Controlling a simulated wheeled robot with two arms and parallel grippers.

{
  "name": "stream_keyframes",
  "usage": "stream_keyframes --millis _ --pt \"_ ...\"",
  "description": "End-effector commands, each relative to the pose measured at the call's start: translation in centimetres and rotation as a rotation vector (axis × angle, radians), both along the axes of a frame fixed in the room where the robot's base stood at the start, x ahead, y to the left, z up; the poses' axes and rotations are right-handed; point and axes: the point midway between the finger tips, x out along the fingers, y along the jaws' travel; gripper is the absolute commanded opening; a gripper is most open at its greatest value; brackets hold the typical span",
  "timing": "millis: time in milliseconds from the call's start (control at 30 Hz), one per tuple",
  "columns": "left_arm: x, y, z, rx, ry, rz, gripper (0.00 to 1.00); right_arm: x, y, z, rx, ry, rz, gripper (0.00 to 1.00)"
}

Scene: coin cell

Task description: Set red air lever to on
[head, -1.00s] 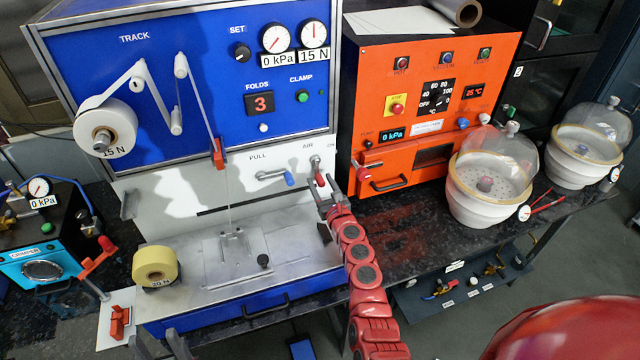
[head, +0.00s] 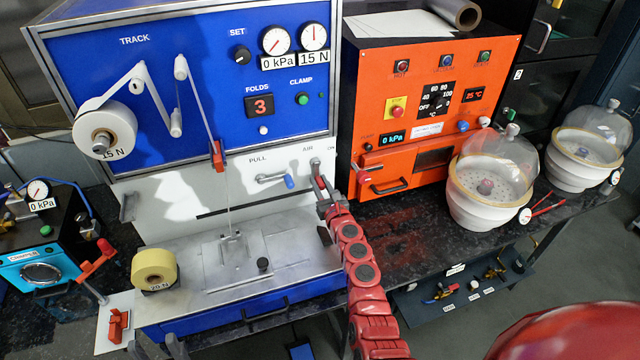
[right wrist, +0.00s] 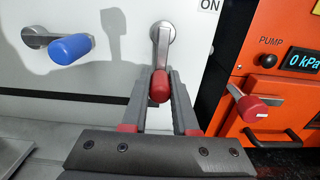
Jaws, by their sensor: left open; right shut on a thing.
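In the head view the lever (head: 319,181) shows under the AIR label, partly covered by the gripper. My right gripper (right wrist: 160,80) is shut on the lever's red handle, with one finger on each side; it also shows in the head view (head: 323,196). My left gripper (head: 155,346) is open, at the bottom edge of the head view, with only its fingertips visible.
A blue pull lever (right wrist: 70,49) sits left of the air lever. Right of it, the orange oven (head: 430,95) carries a red-tipped lever (right wrist: 250,106) close to my right gripper. A yellow tape roll (head: 155,269) stands on the blue machine's deck. Two glass-domed desiccators stand further right.

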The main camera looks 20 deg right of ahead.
Motion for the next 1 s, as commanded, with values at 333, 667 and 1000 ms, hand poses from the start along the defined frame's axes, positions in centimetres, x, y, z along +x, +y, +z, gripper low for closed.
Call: stream_keyframes --millis 333,667,1000 --pt "0.0 0.0 -0.3 0.0 0.0 0.0 0.5 0.0 -0.5 -0.1 -0.077 -0.002 0.0 0.0" --pt "0.0 0.0 -1.2 0.0 0.0 0.0 0.5 0.0 -1.7 0.1 -0.334 -0.01 0.0 0.0" --pt "0.0 0.0 -2.3 0.0 0.0 0.0 0.5 0.1 -3.1 0.9 -0.662 -0.022 -0.002 0.0"
